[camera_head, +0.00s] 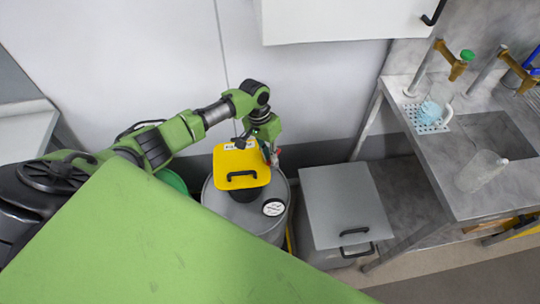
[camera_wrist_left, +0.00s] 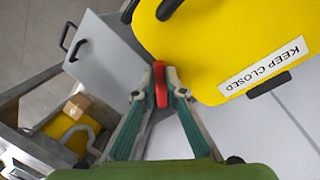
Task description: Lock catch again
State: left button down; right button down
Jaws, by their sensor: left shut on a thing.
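A grey drum (camera_head: 235,214) stands against the wall. Its yellow lid (camera_head: 240,165) with a black handle lies closed on top; in the left wrist view the lid (camera_wrist_left: 215,40) bears a "KEEP CLOSED" label. My left gripper (camera_head: 272,158) is at the right side of the lid. In the left wrist view my left gripper (camera_wrist_left: 161,92) is shut on a small red part, seemingly the catch (camera_wrist_left: 160,84), beside the lid's edge. Whether the catch is locked cannot be told. My right gripper is not in view.
A grey lidded bin (camera_head: 345,205) stands right of the drum. A metal bench (camera_head: 440,150) with taps (camera_head: 455,68) and a clear bottle (camera_head: 480,170) is further right. A white cabinet (camera_head: 345,20) hangs above. A green container (camera_head: 172,180) is left of the drum.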

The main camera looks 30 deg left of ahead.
pick_arm(q)
jog(key=shift+w+a+m+g+y+b, duration=0.2)
jog(key=shift+m+b, duration=0.35)
jog(key=shift+m, duration=1)
jog(key=shift+w+a+m+g+y+b, duration=0.15)
jog(key=shift+m+g+b, duration=0.35)
jog(key=shift+m, duration=1.1)
jog(key=shift+w+a+m+g+y+b, duration=0.2)
jog(key=shift+m+b, duration=0.45)
jog(key=shift+m, duration=0.9)
jog(key=shift+r, duration=0.1)
jog(key=c, duration=2.1)
grip_release()
